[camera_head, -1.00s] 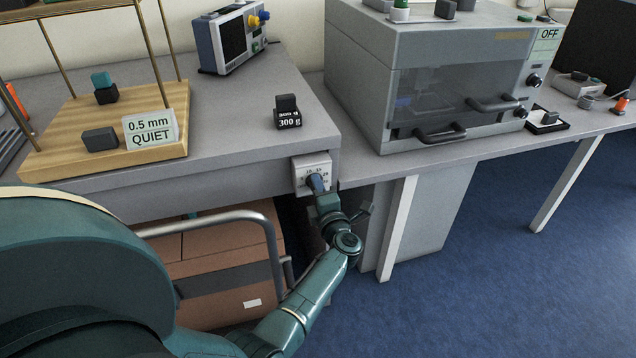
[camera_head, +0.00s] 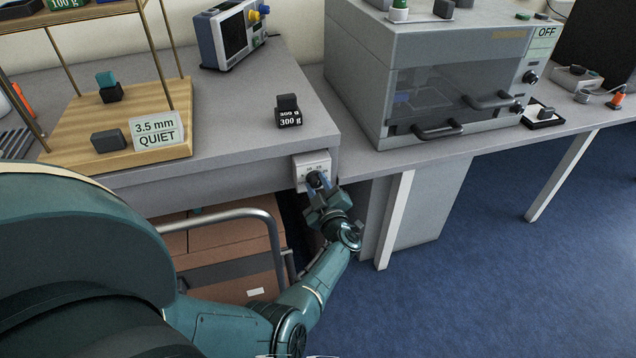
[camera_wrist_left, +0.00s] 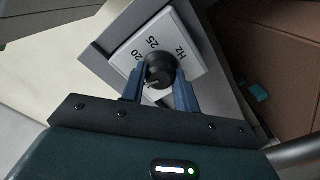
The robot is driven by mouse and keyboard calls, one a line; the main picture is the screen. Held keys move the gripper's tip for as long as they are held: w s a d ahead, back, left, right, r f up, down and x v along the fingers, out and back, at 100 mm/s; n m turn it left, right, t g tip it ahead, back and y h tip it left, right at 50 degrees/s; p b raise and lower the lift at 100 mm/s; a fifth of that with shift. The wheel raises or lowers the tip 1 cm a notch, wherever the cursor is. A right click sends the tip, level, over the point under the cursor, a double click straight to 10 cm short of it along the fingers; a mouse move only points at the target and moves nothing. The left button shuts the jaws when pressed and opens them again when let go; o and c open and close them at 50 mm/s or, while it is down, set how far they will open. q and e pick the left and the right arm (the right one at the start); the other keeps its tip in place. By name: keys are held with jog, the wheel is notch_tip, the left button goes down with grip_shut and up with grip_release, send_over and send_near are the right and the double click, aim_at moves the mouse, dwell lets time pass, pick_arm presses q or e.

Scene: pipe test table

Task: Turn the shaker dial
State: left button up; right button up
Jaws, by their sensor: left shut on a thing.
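The shaker dial is a black round knob (camera_head: 315,180) on a white scale plate (camera_head: 299,172) on the front of the grey bench. In the left wrist view, the knob (camera_wrist_left: 159,71) sits by the marks 20, 25 and Hz. My left gripper (camera_head: 320,187) is shut on the knob, with a blue finger on each side of it in the left wrist view (camera_wrist_left: 158,88). The wooden shaker platform (camera_head: 75,143) stands on the bench at left, and its sign (camera_head: 157,131) reads "3.5 mm QUIET". My right gripper is not in view.
A dark block marked 300 g (camera_head: 289,112) stands on the bench above the dial. A grey cabinet (camera_head: 440,85) with a window and handles, marked OFF, stands at right. A metal rail (camera_head: 215,217) and brown boxes (camera_head: 225,250) are below the bench, left of my forearm.

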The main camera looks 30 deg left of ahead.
pick_arm(q)
jog(key=m+p, duration=0.1)
jog(key=m, duration=0.2)
jog(key=shift+m, duration=0.4)
jog(key=m, duration=0.2)
jog(key=shift+m, duration=0.3)
jog(key=shift+m+p, duration=0.35)
jog(key=shift+m, duration=1.45)
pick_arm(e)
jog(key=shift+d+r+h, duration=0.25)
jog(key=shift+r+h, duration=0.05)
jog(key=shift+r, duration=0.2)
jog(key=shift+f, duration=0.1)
pick_arm(q)
jog(key=o, duration=1)
jog(key=shift+c, duration=0.2)
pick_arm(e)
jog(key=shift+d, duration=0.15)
